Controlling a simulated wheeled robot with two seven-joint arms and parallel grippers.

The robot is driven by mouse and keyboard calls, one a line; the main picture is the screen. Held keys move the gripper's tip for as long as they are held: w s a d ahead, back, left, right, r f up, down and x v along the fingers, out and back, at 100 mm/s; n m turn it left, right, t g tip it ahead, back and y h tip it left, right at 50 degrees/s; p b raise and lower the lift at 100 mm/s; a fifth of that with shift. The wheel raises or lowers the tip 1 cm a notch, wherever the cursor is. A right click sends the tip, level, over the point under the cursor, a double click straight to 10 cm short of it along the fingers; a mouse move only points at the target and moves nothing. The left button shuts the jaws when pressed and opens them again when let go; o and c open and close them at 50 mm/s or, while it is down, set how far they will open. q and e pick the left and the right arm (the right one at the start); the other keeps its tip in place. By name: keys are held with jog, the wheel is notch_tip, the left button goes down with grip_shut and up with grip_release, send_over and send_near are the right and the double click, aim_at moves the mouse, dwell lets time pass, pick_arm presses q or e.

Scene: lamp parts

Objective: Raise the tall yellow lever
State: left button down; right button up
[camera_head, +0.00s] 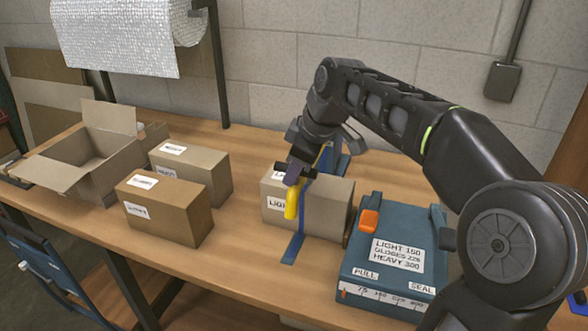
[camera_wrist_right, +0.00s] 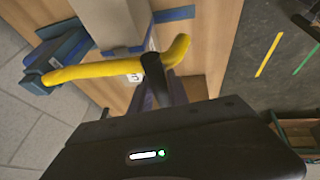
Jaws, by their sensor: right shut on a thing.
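The yellow lever (camera_head: 291,203) stands in front of a cardboard box with a blue band (camera_head: 293,249) at the middle of the bench. In the right wrist view the lever (camera_wrist_right: 95,71) runs from a blue mount (camera_wrist_right: 50,55) to a bent free end. My right gripper (camera_head: 297,173) is shut on the lever near its bent end; its dark fingers (camera_wrist_right: 156,78) cross it in the wrist view. The gripper and arm hide part of the lever and mount in the head view. My left gripper is out of view.
A blue tape machine (camera_head: 435,220) with an orange button stands right of the lever, under my right arm. Two closed boxes (camera_head: 165,215) (camera_head: 205,160) and an open carton (camera_head: 70,182) stand at left. A bubble-wrap roll (camera_head: 130,35) hangs behind. Bare bench lies between the boxes.

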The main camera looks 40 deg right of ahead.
grip_shut()
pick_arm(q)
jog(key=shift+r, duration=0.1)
pick_arm(e)
jog(key=shift+r, duration=0.2)
dwell(0.7)
